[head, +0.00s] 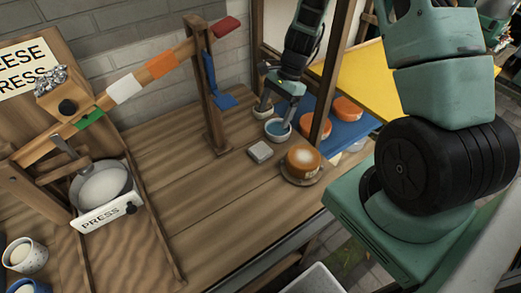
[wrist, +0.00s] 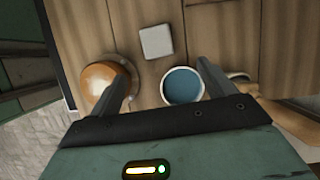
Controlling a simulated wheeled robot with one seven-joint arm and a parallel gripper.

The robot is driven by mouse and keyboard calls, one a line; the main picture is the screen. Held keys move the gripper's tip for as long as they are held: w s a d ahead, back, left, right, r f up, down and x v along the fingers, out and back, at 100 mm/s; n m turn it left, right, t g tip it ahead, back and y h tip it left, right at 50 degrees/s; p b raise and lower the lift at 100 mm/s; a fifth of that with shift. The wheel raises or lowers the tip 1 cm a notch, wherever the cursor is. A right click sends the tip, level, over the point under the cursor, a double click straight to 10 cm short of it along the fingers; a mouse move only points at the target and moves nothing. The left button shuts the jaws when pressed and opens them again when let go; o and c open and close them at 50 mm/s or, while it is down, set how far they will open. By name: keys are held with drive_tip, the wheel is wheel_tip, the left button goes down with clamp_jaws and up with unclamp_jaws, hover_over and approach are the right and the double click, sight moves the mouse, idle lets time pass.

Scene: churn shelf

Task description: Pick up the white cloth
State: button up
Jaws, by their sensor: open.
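The white cloth (head: 260,151) is a small pale, folded-looking square lying flat on the wooden counter. It also shows whole in the wrist view (wrist: 157,41), ahead of the fingertips and a little left of centre. My gripper (head: 277,109) is open and empty, pointing down over the small blue-filled bowl (head: 278,129), beyond the cloth in the head view. In the wrist view my gripper's fingers (wrist: 163,68) are spread wide. The bowl (wrist: 182,86) shows between them, near the right finger, and nothing touches the cloth that I can see.
A round orange-brown cheese (head: 303,157) sits on a board right of the cloth. A wooden post (head: 207,110) with a blue cloth (head: 220,98) stands to the left. A cheese press (head: 102,188) is at far left. The counter left of the white cloth is clear.

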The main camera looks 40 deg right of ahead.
drive_tip(key=p, duration=0.1)
hover_over(261, 149)
drive_tip(key=d, duration=0.3)
drive_tip(key=f, duration=0.6)
drive_tip(key=shift+w+a+f, duration=0.1)
drive_tip(key=shift+w+f, duration=0.25)
drive_tip(key=shift+w, duration=0.05)
drive_tip(key=shift+s+a+f+p, duration=0.2)
drive_tip(key=shift+a+f+p, duration=0.1)
drive_tip(key=shift+f+p, duration=0.15)
drive_tip(key=p+x, duration=0.1)
drive_tip(key=x, duration=0.2)
drive_tip(key=shift+s+a, duration=0.1)
drive_tip(key=shift+a+f+p, duration=0.2)
drive_tip(key=shift+f+p, duration=0.1)
drive_tip(key=shift+f, duration=0.2)
drive_tip(key=c, duration=1.1)
